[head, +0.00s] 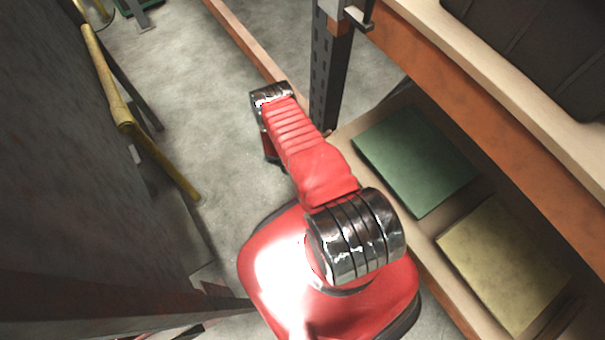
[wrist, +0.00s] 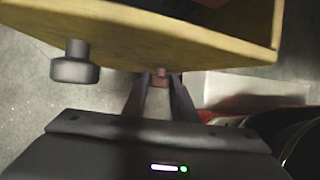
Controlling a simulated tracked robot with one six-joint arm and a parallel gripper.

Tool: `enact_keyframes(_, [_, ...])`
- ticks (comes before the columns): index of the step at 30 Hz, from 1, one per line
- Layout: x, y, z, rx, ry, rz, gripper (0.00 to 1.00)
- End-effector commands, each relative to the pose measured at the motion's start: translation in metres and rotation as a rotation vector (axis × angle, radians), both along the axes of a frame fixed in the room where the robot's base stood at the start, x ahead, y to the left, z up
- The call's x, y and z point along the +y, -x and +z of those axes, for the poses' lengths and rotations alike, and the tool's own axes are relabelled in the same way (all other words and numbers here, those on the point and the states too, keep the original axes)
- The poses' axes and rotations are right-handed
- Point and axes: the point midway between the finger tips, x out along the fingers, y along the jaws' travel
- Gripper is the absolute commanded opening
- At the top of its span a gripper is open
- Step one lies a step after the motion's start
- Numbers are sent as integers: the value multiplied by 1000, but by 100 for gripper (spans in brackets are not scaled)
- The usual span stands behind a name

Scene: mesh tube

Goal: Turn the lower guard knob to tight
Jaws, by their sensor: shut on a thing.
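In the wrist view, my gripper (wrist: 160,84) points away from the camera. Its two dark fingers close in on a small reddish knob-like piece (wrist: 161,76) just below the edge of a yellow-brown panel (wrist: 170,42). Most of that piece is hidden by the fingers, so its turn position cannot be read. A larger dark round knob (wrist: 75,67) sits on a short stem under the same panel, to the left and apart from the fingers. In the head view, my red arm hides the gripper and no knob can be made out.
In the head view, a shelf rack with an upright post (head: 329,75) stands at the right. A green box (head: 415,160) and a yellowish box (head: 503,262) lie on its lower shelf. A dark wall-like panel (head: 75,170) and a yellow rail (head: 121,112) are at the left. Grey floor (head: 200,90) lies between.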

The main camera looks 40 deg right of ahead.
Motion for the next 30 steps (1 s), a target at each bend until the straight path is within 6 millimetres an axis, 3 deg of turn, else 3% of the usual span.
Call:
enact_keyframes(16, [3,-3,2,-49,-10,-1,3])
enact_keyframes(17, [3,-3,2,-49,-10,-1,26])
enact_keyframes(24, [3,-1,1,-46,-10,-1,43])
enact_keyframes(30, [2,0,1,-44,-9,-2,43])
